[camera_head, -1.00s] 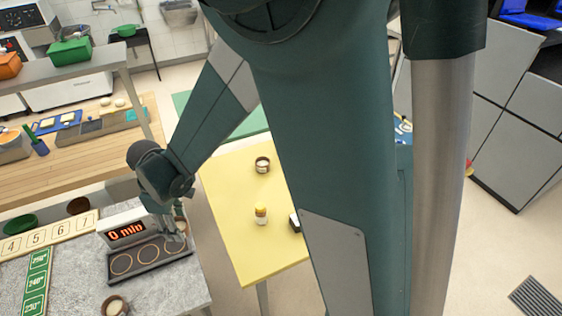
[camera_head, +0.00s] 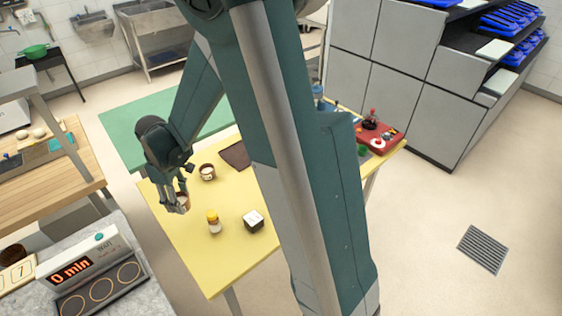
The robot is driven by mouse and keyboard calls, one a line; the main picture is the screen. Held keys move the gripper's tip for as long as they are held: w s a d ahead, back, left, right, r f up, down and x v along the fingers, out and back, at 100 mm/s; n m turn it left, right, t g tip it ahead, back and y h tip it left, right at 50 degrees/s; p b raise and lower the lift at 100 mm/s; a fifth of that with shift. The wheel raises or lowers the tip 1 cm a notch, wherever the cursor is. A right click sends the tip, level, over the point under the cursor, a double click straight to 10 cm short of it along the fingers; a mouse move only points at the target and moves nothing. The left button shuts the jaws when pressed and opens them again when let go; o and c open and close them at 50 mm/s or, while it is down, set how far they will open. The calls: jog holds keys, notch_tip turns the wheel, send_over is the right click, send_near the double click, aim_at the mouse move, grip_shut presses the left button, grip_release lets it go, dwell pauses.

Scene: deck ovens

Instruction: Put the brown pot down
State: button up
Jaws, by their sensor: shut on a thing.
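My gripper (camera_head: 179,190) points down at the left edge of the yellow table (camera_head: 190,245). It is shut on a small brown pot (camera_head: 183,203), partly hidden by the fingers. I cannot tell whether the pot touches the table or hangs just above it. A second brown pot (camera_head: 208,172) with pale contents stands on the table, just right of the gripper.
A red tray (camera_head: 377,138) sits far right. The table's front left is clear.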

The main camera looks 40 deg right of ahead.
jog(key=s+d+m, duration=0.3)
jog(key=d, duration=1.3)
jog(key=s+d+m, duration=0.3)
jog(key=s+d, duration=0.1)
jog(key=d, duration=1.3)
jog(key=s+d+m, duration=0.3)
jog(key=s+d, duration=0.1)
jog(key=d, duration=1.3)
jog(key=shift+d+m, duration=0.25)
jog(key=shift+m, duration=0.05)
jog(key=shift+f+b, duration=0.3)
jog(key=shift+f, duration=2.75)
jog(key=shift+f, duration=1.9)
jog(key=shift+f+b, duration=0.1)
jog(key=shift+b, duration=0.2)
